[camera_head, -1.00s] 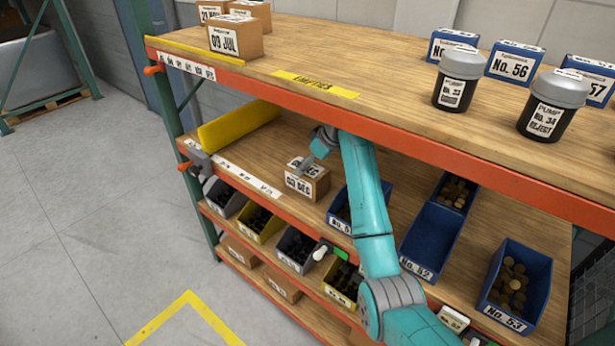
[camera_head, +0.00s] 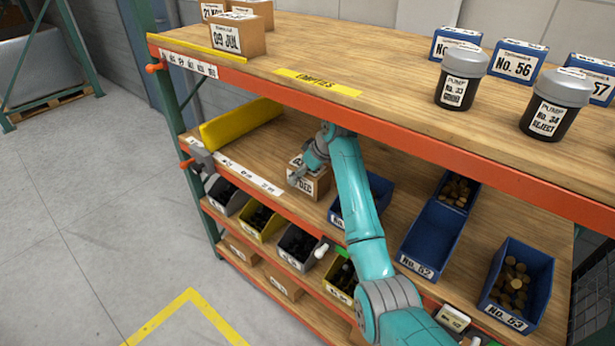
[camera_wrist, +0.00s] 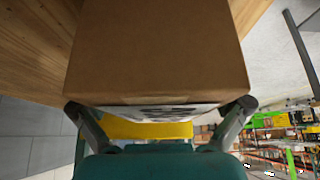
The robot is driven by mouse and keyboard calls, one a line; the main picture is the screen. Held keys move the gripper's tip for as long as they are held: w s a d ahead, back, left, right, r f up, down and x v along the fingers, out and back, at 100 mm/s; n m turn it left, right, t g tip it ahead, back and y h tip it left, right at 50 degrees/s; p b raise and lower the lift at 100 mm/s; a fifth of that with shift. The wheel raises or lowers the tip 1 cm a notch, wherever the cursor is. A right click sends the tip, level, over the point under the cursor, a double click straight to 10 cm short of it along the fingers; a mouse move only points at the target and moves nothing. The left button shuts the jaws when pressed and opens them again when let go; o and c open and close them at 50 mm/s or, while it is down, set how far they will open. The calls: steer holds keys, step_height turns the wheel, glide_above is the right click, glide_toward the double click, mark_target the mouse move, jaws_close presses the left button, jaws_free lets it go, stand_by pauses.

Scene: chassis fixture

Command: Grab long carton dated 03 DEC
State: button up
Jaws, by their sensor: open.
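The long brown carton (camera_head: 318,187) stands on the middle shelf, and its white label shows "DEC"; my gripper hides part of the label. My gripper (camera_head: 300,176) is at the carton's front and left side in the head view. In the wrist view the carton (camera_wrist: 160,50) fills the upper middle. The open fingers of my gripper (camera_wrist: 162,108) lie at its left and right edges, close to it. I cannot tell whether they touch it. The labelled face is seen edge-on there.
The upper shelf (camera_head: 390,100) hangs over my arm. A yellow guard (camera_head: 240,122) stands left of the carton. A blue bin (camera_head: 378,190) is close on its right. Small bins (camera_head: 262,222) with dark parts line the level below. Bare shelf wood lies left of the carton.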

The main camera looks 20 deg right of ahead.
steer(key=shift+f, duration=0.25)
stand_by(0.3)
steer(key=c, duration=1.6)
